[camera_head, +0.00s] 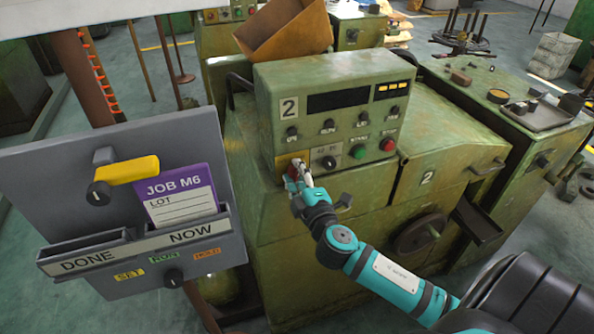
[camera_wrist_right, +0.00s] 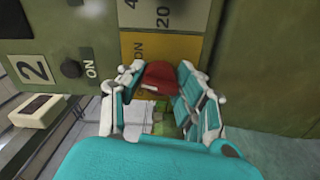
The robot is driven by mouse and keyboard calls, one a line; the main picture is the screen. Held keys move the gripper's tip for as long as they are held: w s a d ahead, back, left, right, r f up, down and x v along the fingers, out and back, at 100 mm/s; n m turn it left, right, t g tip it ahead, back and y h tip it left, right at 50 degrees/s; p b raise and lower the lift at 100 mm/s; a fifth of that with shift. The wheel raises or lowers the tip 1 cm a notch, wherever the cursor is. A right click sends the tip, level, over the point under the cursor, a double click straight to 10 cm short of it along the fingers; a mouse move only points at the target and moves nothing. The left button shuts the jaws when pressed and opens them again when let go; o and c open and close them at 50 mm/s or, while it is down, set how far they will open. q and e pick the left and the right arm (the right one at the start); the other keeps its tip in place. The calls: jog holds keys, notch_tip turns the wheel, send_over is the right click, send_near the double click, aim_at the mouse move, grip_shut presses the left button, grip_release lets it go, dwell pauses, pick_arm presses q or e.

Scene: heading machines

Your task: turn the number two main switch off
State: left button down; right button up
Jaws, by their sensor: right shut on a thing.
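The green machine numbered 2 (camera_head: 335,130) has a control panel with a yellow plate at its lower left. The main switch, a red knob (camera_wrist_right: 158,76), sits on this yellow plate (camera_wrist_right: 165,46) marked ON in the right wrist view. My right gripper (camera_head: 297,172) is at the panel's lower left corner in the head view. In the right wrist view its fingers (camera_wrist_right: 160,90) are shut on the red knob, one on each side. The fingers hide part of the knob, and its exact turn angle is hard to tell. My left gripper is not in view.
A grey board (camera_head: 60,170) with a yellow handle (camera_head: 133,170), a purple job card (camera_head: 180,195) and DONE and NOW slots stands at the left. A green button (camera_head: 357,152), a red button (camera_head: 387,146) and a black selector (camera_head: 329,163) sit right of the switch. A brown bin (camera_head: 285,30) is above.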

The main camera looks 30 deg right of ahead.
jog(key=n+p, duration=0.2)
jog(key=n, duration=0.4)
jog(key=shift+n+p, duration=0.3)
jog(key=shift+p, duration=0.05)
jog(key=n+p, duration=0.2)
jog(key=n, duration=0.2)
jog(key=shift+n, duration=0.4)
jog(key=shift+f+n, duration=0.15)
jog(key=shift+n, duration=0.15)
jog(key=o, duration=1.2)
jog(key=v, duration=1.2)
